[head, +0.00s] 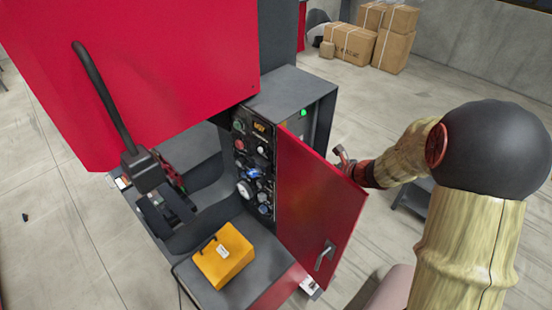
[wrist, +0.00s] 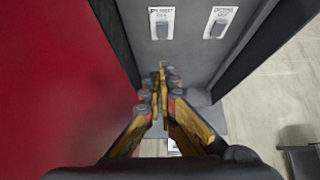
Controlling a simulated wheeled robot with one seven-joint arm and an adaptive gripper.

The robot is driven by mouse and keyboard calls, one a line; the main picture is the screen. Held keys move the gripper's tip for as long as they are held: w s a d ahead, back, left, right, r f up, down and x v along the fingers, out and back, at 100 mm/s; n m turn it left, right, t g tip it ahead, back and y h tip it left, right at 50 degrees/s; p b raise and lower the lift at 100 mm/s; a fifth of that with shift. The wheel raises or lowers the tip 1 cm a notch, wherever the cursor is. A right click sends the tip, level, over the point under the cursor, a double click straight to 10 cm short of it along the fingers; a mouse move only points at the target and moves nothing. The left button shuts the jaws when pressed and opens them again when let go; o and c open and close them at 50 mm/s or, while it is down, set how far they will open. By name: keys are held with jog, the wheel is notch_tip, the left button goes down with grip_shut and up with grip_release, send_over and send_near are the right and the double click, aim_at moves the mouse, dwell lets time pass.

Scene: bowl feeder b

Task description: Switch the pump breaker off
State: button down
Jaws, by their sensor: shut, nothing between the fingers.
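In the wrist view, two small grey switches sit side by side on a grey panel (wrist: 188,62), each on a white label. The left switch (wrist: 162,29) is above my fingertips, and the right switch (wrist: 218,27) is farther right. The label print is too small to tell which is the pump breaker. My gripper (wrist: 163,72) is shut and empty, its fingertips just below the left switch in the picture; I cannot tell whether they touch the panel. In the head view, my gripper (head: 342,156) is beyond the red door's edge, near the grey cabinet (head: 290,92); neither switch can be made out there.
The open red door (head: 312,200) stands close left of my gripper; it fills the wrist view's left side. A yellow box (head: 223,255) lies on the machine. A green light (head: 303,113) glows on the cabinet.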

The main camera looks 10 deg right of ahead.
jog(key=shift+w, duration=0.2)
jog(key=w+a+r+p+x, duration=0.1)
jog(key=r+p+x, duration=0.1)
jog(key=x, duration=1)
jog(key=shift+w+p, duration=0.4)
jog(key=shift+w, duration=0.15)
jog(key=shift+a+f, duration=0.1)
jog(key=shift+a, duration=0.05)
